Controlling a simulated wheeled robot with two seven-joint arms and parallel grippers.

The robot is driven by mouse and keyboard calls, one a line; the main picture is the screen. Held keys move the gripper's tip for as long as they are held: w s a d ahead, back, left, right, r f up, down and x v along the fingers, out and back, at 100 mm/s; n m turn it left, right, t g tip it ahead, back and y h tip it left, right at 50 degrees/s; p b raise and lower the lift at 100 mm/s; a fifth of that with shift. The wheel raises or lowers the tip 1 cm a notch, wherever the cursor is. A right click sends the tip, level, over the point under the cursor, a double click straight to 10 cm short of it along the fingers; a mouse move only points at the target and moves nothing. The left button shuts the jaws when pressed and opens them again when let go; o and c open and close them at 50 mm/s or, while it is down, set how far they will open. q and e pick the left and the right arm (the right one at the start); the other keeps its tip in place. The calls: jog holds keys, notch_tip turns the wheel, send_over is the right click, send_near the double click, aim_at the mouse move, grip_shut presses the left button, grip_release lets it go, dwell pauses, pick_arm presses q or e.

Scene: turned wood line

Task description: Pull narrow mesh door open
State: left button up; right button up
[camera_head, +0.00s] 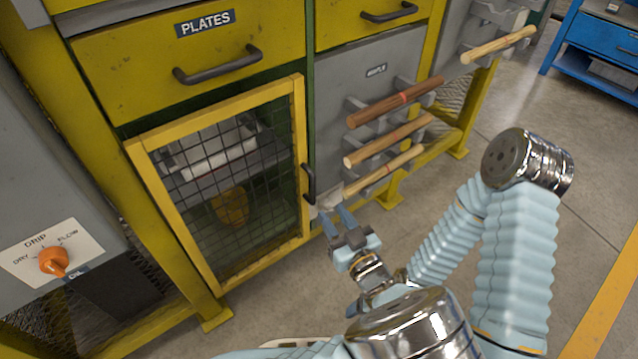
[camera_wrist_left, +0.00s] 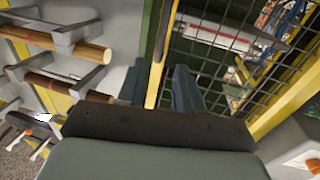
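The narrow mesh door (camera_head: 172,220) has a yellow frame and black wire mesh. My right gripper is out of view.
Wooden turned rods (camera_head: 395,103) stick out on brackets right of the door, close to my left gripper. An orange knob (camera_head: 54,261) is on a grey panel at left. A blue bench (camera_head: 596,45) stands at far right. The floor in front is open.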

aim_at(314, 187)
pick_arm(q)
jog(key=x, duration=1.1)
jog(key=shift+f+b, duration=0.1)
jog(key=shift+b, duration=0.25)
grip_shut()
